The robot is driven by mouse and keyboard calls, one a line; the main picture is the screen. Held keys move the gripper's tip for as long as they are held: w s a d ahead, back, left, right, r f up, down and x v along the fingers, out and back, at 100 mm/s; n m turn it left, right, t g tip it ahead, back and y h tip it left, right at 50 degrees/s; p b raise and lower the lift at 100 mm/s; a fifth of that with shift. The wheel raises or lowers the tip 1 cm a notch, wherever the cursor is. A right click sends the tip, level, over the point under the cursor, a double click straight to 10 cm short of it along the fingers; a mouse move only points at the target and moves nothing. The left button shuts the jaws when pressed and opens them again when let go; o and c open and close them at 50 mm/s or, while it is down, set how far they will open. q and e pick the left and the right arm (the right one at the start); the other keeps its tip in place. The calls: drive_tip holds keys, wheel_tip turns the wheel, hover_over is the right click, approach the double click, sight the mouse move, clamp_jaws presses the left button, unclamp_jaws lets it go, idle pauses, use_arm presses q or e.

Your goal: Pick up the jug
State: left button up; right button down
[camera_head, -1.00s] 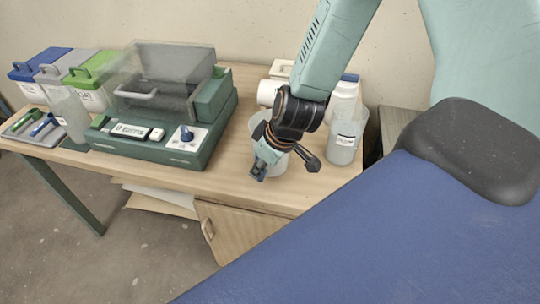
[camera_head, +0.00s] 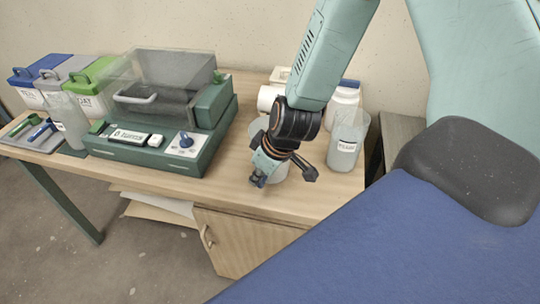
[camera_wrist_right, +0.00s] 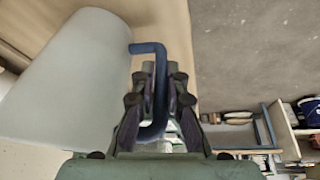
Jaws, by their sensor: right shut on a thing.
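The jug (camera_head: 257,126) is a pale, translucent vessel near the right end of the wooden table, largely hidden behind my right wrist in the head view. In the right wrist view the jug (camera_wrist_right: 70,75) fills the left side, and its dark blue handle (camera_wrist_right: 151,47) runs between my fingers. My right gripper (camera_head: 260,178) is at the jug's front side, shut on the handle, as the right wrist view (camera_wrist_right: 158,85) also shows. I cannot tell whether the jug's base touches the table. My left gripper is out of view.
Another translucent container (camera_head: 344,150) with a label stands close on the right. White bottles (camera_head: 268,98) are behind. A green machine (camera_head: 165,135) with a clear lid is to the left. Lidded tubs (camera_head: 92,85) and a tray (camera_head: 30,138) are at the far left.

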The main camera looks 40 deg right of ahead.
drive_tip(key=shift+r, duration=0.25)
idle(0.6)
wheel_tip(320, 180, up, 12)
drive_tip(key=p, duration=0.9)
drive_tip(key=shift+f+p, duration=0.25)
drive_tip(key=shift+p, duration=0.05)
wheel_tip(320, 180, up, 14)
drive_tip(key=p, duration=1.1)
drive_tip(key=shift+p, duration=0.4)
drive_tip(key=shift+r, duration=1.05)
drive_tip(key=shift+f, duration=0.1)
idle(0.7)
